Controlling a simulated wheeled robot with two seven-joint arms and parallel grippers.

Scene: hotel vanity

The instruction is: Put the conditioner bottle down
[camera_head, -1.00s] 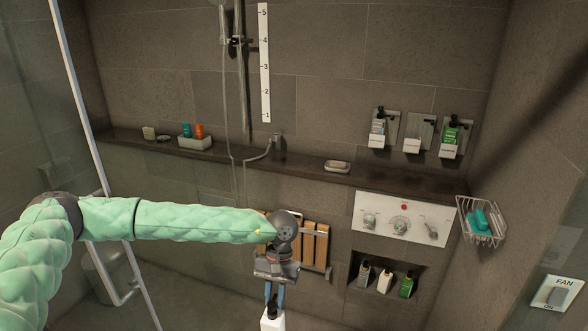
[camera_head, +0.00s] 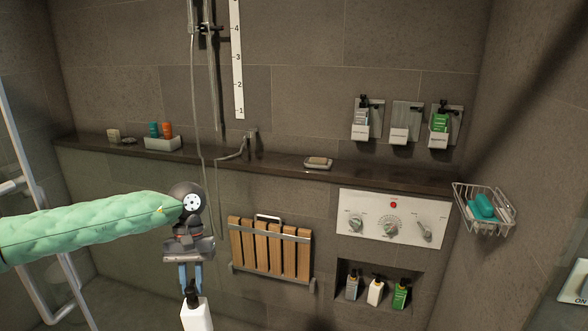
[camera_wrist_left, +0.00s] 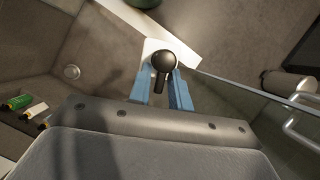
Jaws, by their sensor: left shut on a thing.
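A white bottle with a black pump top (camera_head: 197,314) hangs upright below my left gripper (camera_head: 191,280). My left gripper's blue fingers are shut on it near its neck. In the left wrist view the black pump head (camera_wrist_left: 163,63) shows between the blue fingers, with the white body (camera_wrist_left: 153,46) partly seen behind it. The bottle's lower end is cut off by the bottom edge of the head view. No label can be read, so I cannot tell if it is the conditioner. My right gripper is not in view.
A wall niche (camera_head: 416,290) at lower right holds grey, white and green bottles. Wall holders (camera_head: 398,136) hang above a dark ledge (camera_head: 270,159). A folded wooden seat (camera_head: 270,250) is right of my gripper. A wire basket (camera_head: 484,222) is on the right wall.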

